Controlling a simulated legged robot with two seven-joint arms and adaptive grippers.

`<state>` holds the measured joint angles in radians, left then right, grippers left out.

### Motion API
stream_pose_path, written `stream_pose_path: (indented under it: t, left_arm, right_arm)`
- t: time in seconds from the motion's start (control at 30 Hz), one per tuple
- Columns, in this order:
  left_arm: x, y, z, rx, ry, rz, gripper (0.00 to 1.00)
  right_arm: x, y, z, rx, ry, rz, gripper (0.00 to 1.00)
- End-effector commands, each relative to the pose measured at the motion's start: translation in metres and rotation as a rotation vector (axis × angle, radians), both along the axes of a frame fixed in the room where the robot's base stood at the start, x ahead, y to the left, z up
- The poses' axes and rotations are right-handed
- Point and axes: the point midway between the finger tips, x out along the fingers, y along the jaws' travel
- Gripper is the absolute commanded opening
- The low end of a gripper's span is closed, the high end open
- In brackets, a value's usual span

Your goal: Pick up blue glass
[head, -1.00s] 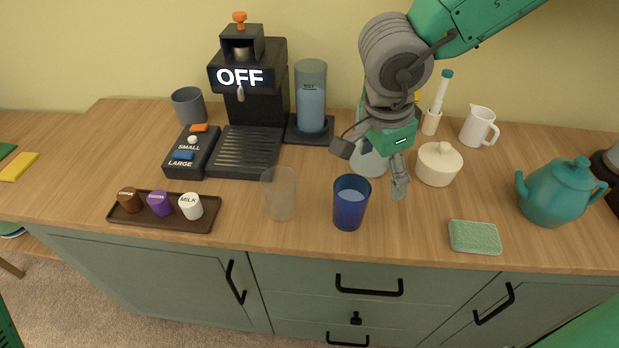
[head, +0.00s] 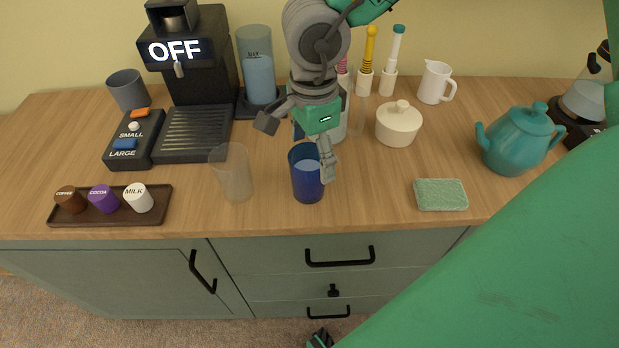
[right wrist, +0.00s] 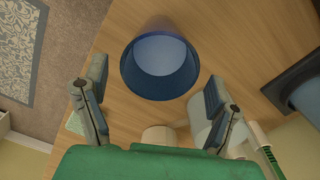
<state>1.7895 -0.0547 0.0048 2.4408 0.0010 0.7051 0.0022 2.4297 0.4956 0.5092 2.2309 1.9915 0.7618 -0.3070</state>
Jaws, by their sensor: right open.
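The blue glass (head: 307,186) stands upright on the wooden counter, near its front edge, with pale liquid-like contents inside. My right gripper (head: 297,146) is open above and just behind it, with one finger overlapping the glass's right rim in the head view. In the right wrist view the blue glass (right wrist: 160,88) shows from above, ahead of and between the two spread fingers of the right gripper (right wrist: 150,92), with gaps on both sides. It is not gripped.
A clear glass (head: 233,175) stands left of the blue one. A green sponge (head: 440,195), teal teapot (head: 517,140) and white lidded bowl (head: 398,125) are to the right. A coffee machine (head: 190,60) and capsule tray (head: 110,216) are left. Bare counter lies between glass and sponge.

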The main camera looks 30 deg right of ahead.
Motion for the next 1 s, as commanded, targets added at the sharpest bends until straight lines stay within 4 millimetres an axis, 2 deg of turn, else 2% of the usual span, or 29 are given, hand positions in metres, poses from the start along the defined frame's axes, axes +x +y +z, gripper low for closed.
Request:
stream_pose_path:
  t: [0.03, 0.2, 0.5, 0.7, 1.0]
  left_arm:
    - [0.0, 0.0, -0.007, 0.0, 0.0, 0.0, 0.96]
    - [0.0, 0.0, -0.015, 0.0, 0.0, 0.0, 0.96]
    - [0.0, 0.0, -0.015, 0.0, 0.0, 0.001, 0.96]
    - [0.0, 0.0, -0.015, 0.0, 0.0, 0.0, 0.96]
    - [0.0, 0.0, -0.014, 0.0, 0.0, 0.0, 0.96]
  right_arm:
    - [-0.001, 0.002, -0.013, -0.005, 0.002, 0.004, 0.8]
    - [-0.001, 0.006, -0.033, -0.008, 0.002, 0.004, 0.8]
    - [-0.002, 0.005, -0.036, -0.004, 0.0, 0.004, 0.8]
    - [-0.002, 0.002, -0.037, -0.001, 0.001, 0.003, 0.11]
    - [-0.002, 0.003, -0.036, -0.006, 0.005, 0.003, 0.11]
